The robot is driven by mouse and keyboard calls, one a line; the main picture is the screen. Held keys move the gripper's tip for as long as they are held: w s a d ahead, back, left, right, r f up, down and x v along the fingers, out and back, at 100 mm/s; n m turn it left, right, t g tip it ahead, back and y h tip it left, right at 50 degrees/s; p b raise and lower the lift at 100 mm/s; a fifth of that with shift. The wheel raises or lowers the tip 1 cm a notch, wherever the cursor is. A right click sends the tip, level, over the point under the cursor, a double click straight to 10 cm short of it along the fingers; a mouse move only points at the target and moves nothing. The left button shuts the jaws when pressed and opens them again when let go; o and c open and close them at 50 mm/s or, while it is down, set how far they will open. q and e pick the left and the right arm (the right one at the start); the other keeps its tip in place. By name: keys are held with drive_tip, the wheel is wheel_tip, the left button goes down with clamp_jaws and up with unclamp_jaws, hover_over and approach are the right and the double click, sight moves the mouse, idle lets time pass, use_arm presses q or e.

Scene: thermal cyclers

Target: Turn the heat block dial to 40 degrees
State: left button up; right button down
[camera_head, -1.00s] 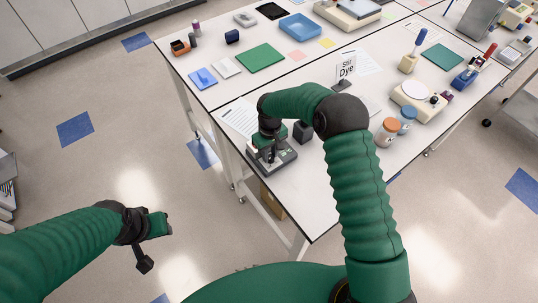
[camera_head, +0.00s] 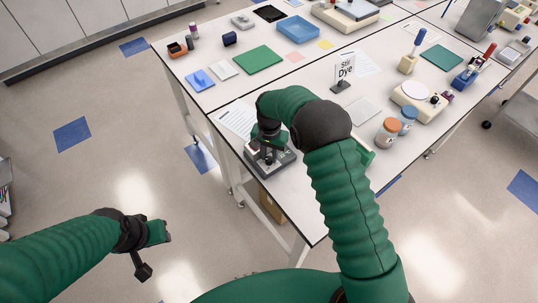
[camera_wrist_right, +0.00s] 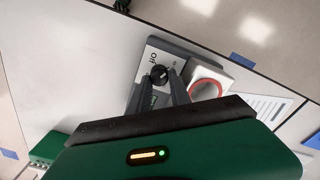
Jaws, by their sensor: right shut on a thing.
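The heat block (camera_head: 284,161) is a grey unit near the front left edge of the table, partly hidden under my right gripper (camera_head: 267,148). In the right wrist view, the black round dial (camera_wrist_right: 159,75) sits on its pale panel (camera_wrist_right: 150,57), which is marked "Off" beside the dial. The two dark fingers of my right gripper (camera_wrist_right: 163,84) are closed on the dial from either side. The dial's exact setting is too small to read. My left gripper (camera_head: 160,235) hangs over the floor, away from the table; its jaw opening is unclear.
A white block with a red-rimmed opening (camera_wrist_right: 207,84) is close beside the dial. A printed sheet (camera_head: 236,118) lies behind the heat block. Orange-lidded (camera_head: 388,131) and blue-lidded jars stand right of my arm.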

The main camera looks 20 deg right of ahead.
drive_tip(key=shift+m, duration=1.5)
drive_tip(key=shift+a, duration=0.1)
drive_tip(key=c, duration=1.2)
unclamp_jaws()
drive_tip(key=shift+s+r, duration=0.15)
